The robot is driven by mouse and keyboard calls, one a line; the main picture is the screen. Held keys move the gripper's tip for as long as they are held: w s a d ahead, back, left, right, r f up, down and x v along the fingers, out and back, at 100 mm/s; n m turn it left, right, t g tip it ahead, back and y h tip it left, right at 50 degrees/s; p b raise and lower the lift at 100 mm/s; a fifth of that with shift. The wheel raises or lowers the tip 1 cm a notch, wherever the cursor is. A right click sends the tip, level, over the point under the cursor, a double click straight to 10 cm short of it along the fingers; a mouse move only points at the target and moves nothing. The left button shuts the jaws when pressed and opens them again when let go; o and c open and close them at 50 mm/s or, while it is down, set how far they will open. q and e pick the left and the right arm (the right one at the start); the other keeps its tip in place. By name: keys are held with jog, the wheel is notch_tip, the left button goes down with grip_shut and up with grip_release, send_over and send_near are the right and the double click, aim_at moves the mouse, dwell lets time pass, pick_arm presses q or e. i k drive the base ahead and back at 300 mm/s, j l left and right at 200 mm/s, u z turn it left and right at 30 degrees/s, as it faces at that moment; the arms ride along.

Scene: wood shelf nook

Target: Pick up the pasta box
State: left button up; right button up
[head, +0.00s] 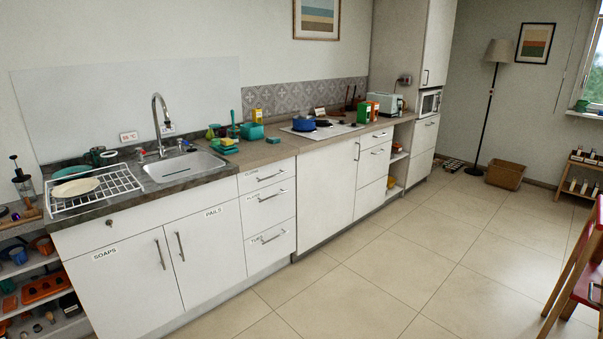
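A green box and an orange-red box (366,110) stand upright together on the counter, just right of the stove. A small yellow box (257,115) stands farther left, against the tiled backsplash. The print on these boxes is too small to read, so I cannot tell which one is the pasta box. Neither of my grippers shows in the head view.
The counter carries a sink (184,166), a wire dish rack (92,190) with a plate, a blue pot (304,124) on the stove and a toaster (385,104). A red and wooden piece of furniture (582,280) stands at right.

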aim_at(374, 107)
jog(key=i+z, duration=0.35)
jog(key=i, duration=0.25)
jog(key=i+j+z, duration=0.3)
jog(key=i, duration=0.25)
jog(key=i+l+z, duration=0.15)
jog(key=i+z, duration=0.25)
jog(key=i, duration=0.15)
jog(key=i+z, duration=0.45)
jog(key=i+u, duration=0.3)
jog(key=i, duration=0.25)
jog(key=i+l+u, duration=0.3)
jog(key=i, duration=0.25)
jog(key=i+l+u, duration=0.1)
jog(key=i+u, duration=0.25)
jog(key=i+l+u, duration=0.2)
jog(key=i+u, duration=0.2)
